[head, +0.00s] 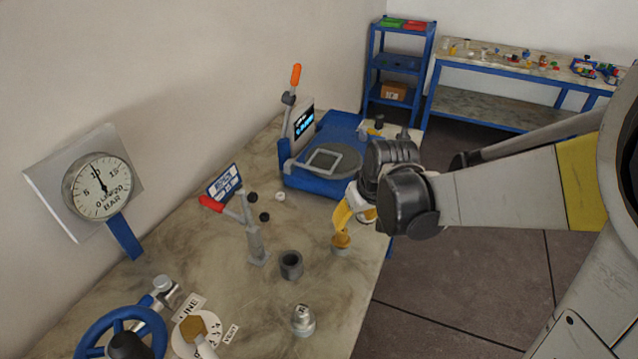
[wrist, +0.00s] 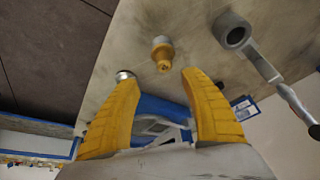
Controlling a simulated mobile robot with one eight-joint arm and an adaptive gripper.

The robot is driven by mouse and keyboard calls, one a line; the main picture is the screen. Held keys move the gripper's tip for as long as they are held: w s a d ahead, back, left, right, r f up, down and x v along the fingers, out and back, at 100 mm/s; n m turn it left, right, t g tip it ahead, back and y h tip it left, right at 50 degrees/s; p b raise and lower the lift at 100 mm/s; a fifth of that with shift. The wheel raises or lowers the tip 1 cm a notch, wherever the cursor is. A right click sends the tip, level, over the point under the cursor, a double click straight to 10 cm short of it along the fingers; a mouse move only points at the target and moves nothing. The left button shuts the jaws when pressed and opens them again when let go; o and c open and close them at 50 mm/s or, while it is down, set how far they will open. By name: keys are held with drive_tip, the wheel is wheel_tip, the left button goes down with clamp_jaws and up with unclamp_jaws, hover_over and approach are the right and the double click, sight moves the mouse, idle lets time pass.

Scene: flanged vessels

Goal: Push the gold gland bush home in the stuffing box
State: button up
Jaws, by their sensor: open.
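The gold gland bush (head: 341,240) stands upright near the right edge of the bench, on or partly in a small pale grey round base (head: 340,251). In the wrist view the gold bush (wrist: 163,54) shows a stepped end, with the grey rim of the base (wrist: 161,40) behind it. I cannot tell how deep it sits. My gripper (head: 347,219) is just above the bush, its yellow fingers pointing down. In the wrist view my gripper (wrist: 158,77) is open and empty, with the bush ahead of the gap between the fingertips.
A dark hollow cylinder (head: 291,265) and a red-handled lever clamp (head: 250,232) stand left of the bush. A silver fitting (head: 303,320) is nearer. A blue scale-like device (head: 325,160) lies behind. A blue handwheel (head: 90,335) is at front left.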

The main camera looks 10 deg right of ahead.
sight(343, 232)
drive_tip(key=b+x, duration=0.2)
drive_tip(key=x, duration=0.3)
drive_tip(key=shift+f, duration=0.35)
drive_tip(key=b+x, duration=0.2)
drive_tip(key=x, duration=0.1)
drive_tip(key=a+b+x, duration=0.1)
drive_tip(key=x, duration=0.1)
drive_tip(key=shift+w+f, duration=0.1)
drive_tip(key=shift+w, duration=0.05)
clamp_jaws()
